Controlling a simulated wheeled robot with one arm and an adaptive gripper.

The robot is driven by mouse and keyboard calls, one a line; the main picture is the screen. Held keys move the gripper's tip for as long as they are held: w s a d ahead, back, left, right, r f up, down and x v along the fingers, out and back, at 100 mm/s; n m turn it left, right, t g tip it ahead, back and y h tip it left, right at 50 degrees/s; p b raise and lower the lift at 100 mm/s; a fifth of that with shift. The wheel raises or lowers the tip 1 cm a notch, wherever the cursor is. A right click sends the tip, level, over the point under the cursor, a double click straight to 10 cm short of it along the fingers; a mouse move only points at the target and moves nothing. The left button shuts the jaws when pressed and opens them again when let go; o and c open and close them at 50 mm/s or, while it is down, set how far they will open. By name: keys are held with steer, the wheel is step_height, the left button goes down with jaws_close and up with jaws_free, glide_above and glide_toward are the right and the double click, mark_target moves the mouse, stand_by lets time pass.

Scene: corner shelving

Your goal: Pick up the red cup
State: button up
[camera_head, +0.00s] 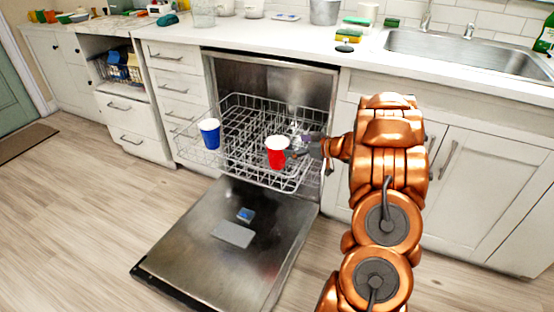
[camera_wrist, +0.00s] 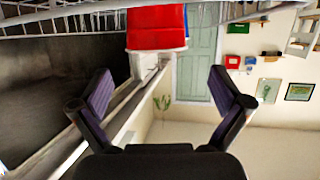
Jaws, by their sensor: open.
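The red cup (camera_head: 277,154) has a white rim and stands in the pulled-out dishwasher rack (camera_head: 188,150). In the wrist view the red cup (camera_wrist: 156,28) is at the top centre, beyond the fingertips, with part of it cut off by the frame edge. My gripper (camera_head: 306,146) is just to the right of the red cup in the head view. In the wrist view my gripper (camera_wrist: 160,88) has its two dark fingers spread wide with nothing between them. I cannot tell from the head view whether a finger touches the cup.
A blue cup (camera_head: 209,133) stands in the same rack to the left. The dishwasher door (camera_head: 225,255) is folded down below the rack. The counter (camera_head: 290,38) with a sink (camera_head: 465,55) runs behind.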

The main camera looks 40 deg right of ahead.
mark_target(287, 146)
steer(key=b+x, duration=0.1)
steer(key=x, duration=0.2)
steer(key=b+x, duration=0.1)
steer(key=x, duration=0.2)
steer(key=shift+w+d+f, duration=0.1)
steer(key=shift+w+f, duration=0.2)
steer(key=shift+f, duration=0.2)
steer(key=shift+w, duration=0.35)
steer(key=shift+c, duration=0.3)
steer(key=c, duration=1)
